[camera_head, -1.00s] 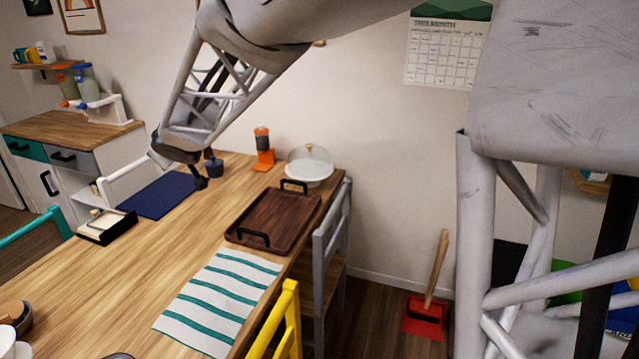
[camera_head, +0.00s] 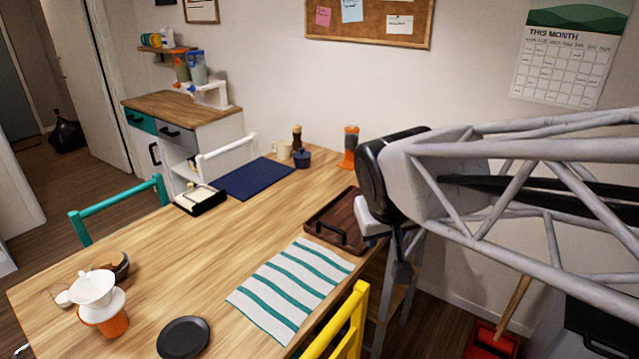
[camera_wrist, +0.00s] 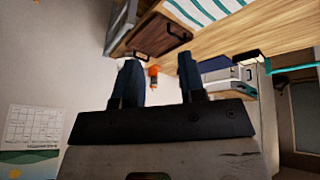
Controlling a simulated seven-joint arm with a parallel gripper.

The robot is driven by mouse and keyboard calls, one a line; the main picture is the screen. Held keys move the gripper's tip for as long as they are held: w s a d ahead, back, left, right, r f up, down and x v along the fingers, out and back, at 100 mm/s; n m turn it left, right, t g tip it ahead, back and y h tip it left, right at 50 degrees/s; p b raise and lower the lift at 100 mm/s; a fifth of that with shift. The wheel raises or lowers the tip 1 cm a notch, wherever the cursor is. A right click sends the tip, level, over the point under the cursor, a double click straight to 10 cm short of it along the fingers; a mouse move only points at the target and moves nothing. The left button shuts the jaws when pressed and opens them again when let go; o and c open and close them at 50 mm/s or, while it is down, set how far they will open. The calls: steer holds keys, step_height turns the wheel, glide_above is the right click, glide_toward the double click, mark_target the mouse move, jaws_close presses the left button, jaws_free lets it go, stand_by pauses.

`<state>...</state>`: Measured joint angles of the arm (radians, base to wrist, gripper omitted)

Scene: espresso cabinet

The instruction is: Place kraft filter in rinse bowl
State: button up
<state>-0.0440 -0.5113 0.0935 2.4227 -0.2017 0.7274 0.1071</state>
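My gripper (camera_wrist: 158,64) is open in the wrist view, its two dark fingers apart with nothing between them. In the head view my gripper (camera_head: 402,262) hangs in the air by the table's right edge, below the brown tray's near end. A dark bowl (camera_head: 122,268) with something brown in or on it stands at the table's left end, partly behind a white dripper. I cannot tell whether this is the rinse bowl. A black open holder (camera_head: 186,205) with pale, cream contents lies by the far left edge. No kraft filter can be made out for certain.
A white dripper (camera_head: 93,287) sits on an orange vessel (camera_head: 104,325). A black round plate (camera_head: 184,338), striped cloth (camera_head: 290,287), brown tray (camera_head: 345,213) and blue mat (camera_head: 255,178) lie on the table. A yellow chair (camera_head: 345,325) stands in front. The table's middle is clear.

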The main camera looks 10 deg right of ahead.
steer(key=s+f+g+y, duration=0.1)
steer(key=s+f+g, duration=0.1)
steer(key=s, duration=0.8)
steer(key=shift+s+f+m, duration=0.3)
steer(key=shift+f+m, duration=0.1)
steer(key=shift+f, duration=0.1)
